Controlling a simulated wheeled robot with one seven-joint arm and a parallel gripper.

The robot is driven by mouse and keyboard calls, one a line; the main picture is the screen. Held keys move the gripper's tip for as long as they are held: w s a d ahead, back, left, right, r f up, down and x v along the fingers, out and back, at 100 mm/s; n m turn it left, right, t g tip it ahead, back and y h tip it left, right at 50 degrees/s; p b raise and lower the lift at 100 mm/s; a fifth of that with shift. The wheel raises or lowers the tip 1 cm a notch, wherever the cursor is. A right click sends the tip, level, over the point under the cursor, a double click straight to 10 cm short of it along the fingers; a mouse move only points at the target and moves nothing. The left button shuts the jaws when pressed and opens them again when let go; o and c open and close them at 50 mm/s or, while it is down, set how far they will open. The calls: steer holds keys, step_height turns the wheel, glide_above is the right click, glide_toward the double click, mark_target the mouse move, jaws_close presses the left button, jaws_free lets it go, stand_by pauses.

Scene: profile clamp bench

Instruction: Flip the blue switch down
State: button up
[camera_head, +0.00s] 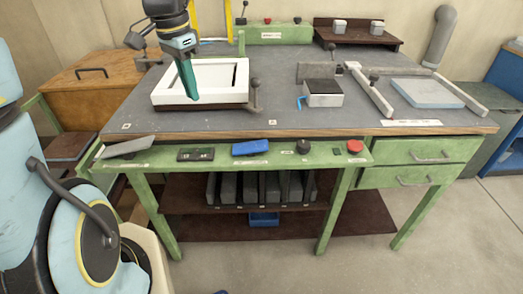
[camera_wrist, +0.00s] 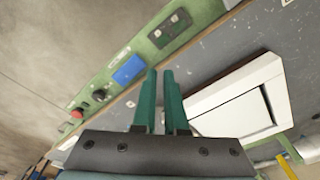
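The blue switch (camera_head: 250,147) is a wide blue rocker on the green front panel (camera_head: 225,158) of the bench. It also shows in the wrist view (camera_wrist: 128,69), to the left of my fingertips; its tilt is too small to tell. My gripper (camera_head: 192,97), with green fingers, points down over the white frame at the back left of the bench, behind and left of the switch and apart from it. In the wrist view my gripper (camera_wrist: 160,72) has a narrow gap between its fingers, with nothing in it.
The panel also carries a black socket plate (camera_head: 196,154), a black knob (camera_head: 303,146) and a red button (camera_head: 355,146). The white frame (camera_head: 168,96) with its clamp handle (camera_head: 254,90) stands behind the panel. The floor in front is clear.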

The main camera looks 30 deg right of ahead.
mark_target(265, 144)
steer(key=s+d+m+b, duration=0.1)
steer(key=d+m, duration=0.1)
steer(key=d, duration=0.2)
steer(key=s+d+f+m+b, duration=0.1)
steer(key=d+m+b, duration=0.1)
steer(key=d+m, duration=0.1)
steer(key=s+d+m+g+b, duration=0.1)
steer(key=s+d+m, duration=0.1)
steer(key=d, duration=0.3)
steer(key=shift+s+d+f+m+b, duration=0.15)
steer(key=shift+d+m+b, duration=0.25)
steer(key=shift+m, duration=0.3)
jaws_close()
steer(key=shift+s+d, duration=0.15)
steer(key=shift+d, duration=0.1)
steer(key=f, duration=0.4)
steer(key=d+f, duration=0.1)
steer(key=f, duration=0.4)
steer(key=d+f, duration=0.1)
steer(key=f, duration=0.3)
steer(key=shift+s+f+p, duration=0.3)
steer(key=shift+s+p, duration=0.05)
steer(key=shift+s, duration=0.05)
